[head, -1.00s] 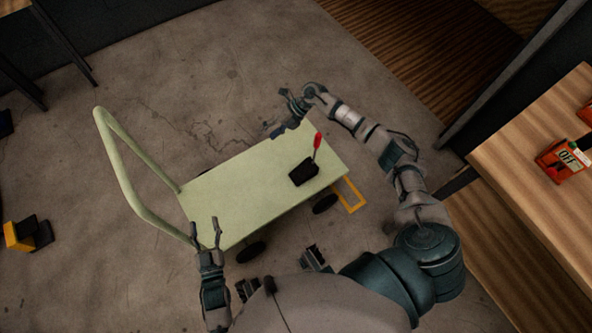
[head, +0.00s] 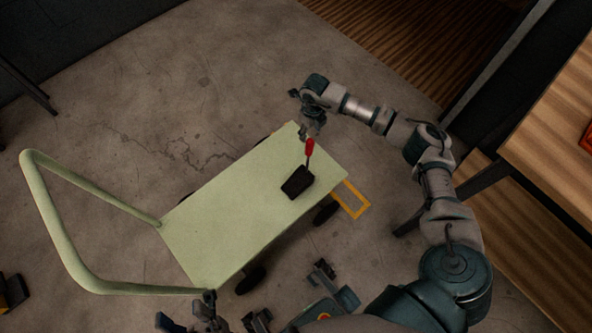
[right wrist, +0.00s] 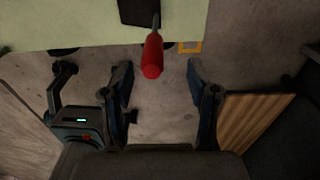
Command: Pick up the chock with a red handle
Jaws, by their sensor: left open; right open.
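The chock (head: 298,181) is a black block with a thin upright stem and a red handle (head: 310,147). It rests near the right end of the pale green cart bed (head: 215,215). My right gripper (head: 306,132) is just beyond the top of the red handle in the head view, pointing down. In the right wrist view the red handle (right wrist: 152,57) is ahead of the open, empty fingers (right wrist: 160,85), roughly between their lines and apart from them. My left gripper (head: 192,308) is open and empty at the bottom edge, near the cart's near-left corner, partly cut off.
The cart's push handle (head: 62,235) rises at the left. A yellow frame (head: 352,201) lies beside the cart's right end. A wooden table (head: 556,125) stands at the right. The concrete floor (head: 130,95) behind the cart is clear.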

